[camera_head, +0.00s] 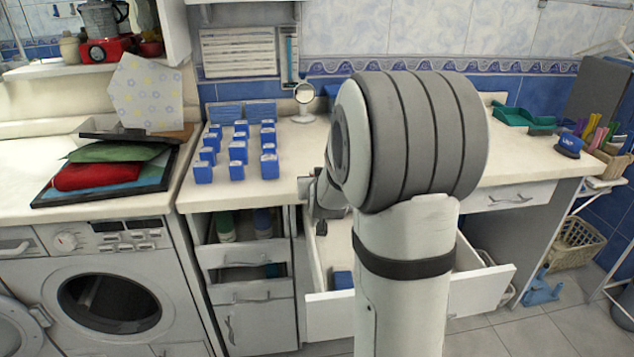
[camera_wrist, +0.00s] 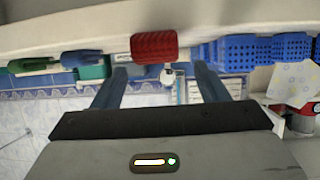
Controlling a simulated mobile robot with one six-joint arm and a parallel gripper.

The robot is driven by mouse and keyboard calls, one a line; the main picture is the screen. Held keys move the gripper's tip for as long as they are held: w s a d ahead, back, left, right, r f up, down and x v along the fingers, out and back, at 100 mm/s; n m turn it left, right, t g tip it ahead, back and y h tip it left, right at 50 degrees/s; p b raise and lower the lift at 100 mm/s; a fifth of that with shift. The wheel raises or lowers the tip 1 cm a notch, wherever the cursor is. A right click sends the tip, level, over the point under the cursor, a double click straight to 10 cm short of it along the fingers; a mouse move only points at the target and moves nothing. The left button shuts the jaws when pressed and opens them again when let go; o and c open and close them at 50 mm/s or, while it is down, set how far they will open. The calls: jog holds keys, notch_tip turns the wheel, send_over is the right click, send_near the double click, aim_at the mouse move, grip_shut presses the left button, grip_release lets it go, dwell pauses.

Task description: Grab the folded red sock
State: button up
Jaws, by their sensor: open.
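In the wrist view, which looks upside down, a ribbed red bundle that looks like the folded red sock (camera_wrist: 154,47) rests on the pale counter. My gripper (camera_wrist: 160,70) is open, its two blue-grey fingers apart and empty. The sock appears ahead of the fingertips, between their lines, with a visible gap. In the head view my arm hides this sock and most of my gripper.
Several blue boxes (camera_head: 238,150) stand on the counter beside a small round mirror (camera_head: 304,92). An open drawer (camera_head: 330,312) juts out below. A dark tray (camera_head: 150,185) with red and green cloths lies on the left. Green trays (camera_head: 515,117) stand on the right.

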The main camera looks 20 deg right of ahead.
jog(key=shift+f+x, duration=0.15)
jog(key=shift+x, duration=1.3)
jog(key=shift+f+x, duration=0.1)
jog(key=shift+x, duration=1.35)
jog(key=shift+s+d, duration=0.1)
jog(key=shift+s, duration=0.1)
jog(key=c, duration=1)
